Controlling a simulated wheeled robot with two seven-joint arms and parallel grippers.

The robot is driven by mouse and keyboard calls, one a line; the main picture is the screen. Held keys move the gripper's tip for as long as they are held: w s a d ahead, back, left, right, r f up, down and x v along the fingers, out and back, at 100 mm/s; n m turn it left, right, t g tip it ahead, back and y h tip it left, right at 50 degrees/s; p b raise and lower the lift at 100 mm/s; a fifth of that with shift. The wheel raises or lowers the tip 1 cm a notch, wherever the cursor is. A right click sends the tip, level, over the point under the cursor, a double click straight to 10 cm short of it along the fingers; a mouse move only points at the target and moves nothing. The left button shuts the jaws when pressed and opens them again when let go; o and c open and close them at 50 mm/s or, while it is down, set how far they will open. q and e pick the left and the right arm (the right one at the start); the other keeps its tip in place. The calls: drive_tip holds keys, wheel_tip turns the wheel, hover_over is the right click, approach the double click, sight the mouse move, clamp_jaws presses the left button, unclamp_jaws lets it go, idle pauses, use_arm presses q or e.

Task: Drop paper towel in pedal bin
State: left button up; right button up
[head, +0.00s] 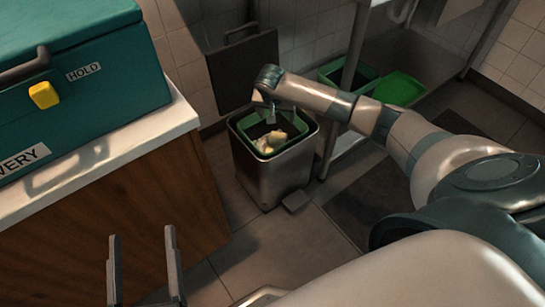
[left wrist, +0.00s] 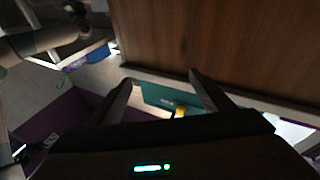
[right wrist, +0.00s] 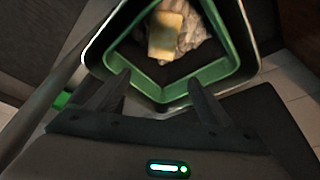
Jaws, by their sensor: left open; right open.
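The pedal bin (head: 272,180) is a metal box with a green inner rim, standing open on the floor; its pedal (head: 295,200) sticks out at the front. A crumpled whitish paper towel (right wrist: 197,28) lies inside the bin in the right wrist view, beside or under a yellowish block (right wrist: 165,36). In the head view they show as a pale heap. My right gripper (head: 268,117) is open and empty above the bin; its fingers (right wrist: 157,90) point at the rim in the right wrist view. My left gripper (head: 142,235) is open and empty near the wooden cabinet.
A teal box (head: 95,95) with a yellow latch stands on the white counter (head: 110,155) at left. A dark panel with a handle (head: 245,72) stands behind the bin. A green tray (head: 400,90) and a metal post (head: 355,45) are to the right. Floor in front is clear.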

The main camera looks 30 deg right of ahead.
use_arm(q)
drive_tip(key=s+a+f+g+y+p, duration=0.2)
drive_tip(key=f+g, duration=0.7)
drive_tip(key=f, duration=0.6)
drive_tip(key=shift+a+y+p, duration=0.7)
drive_tip(key=shift+a+p, duration=0.25)
drive_tip(key=shift+p, duration=0.25)
use_arm(e)
drive_tip(key=v, duration=1.7)
use_arm(q)
drive_tip(key=shift+s, duration=0.1)
use_arm(e)
drive_tip(key=shift+a, duration=0.2)
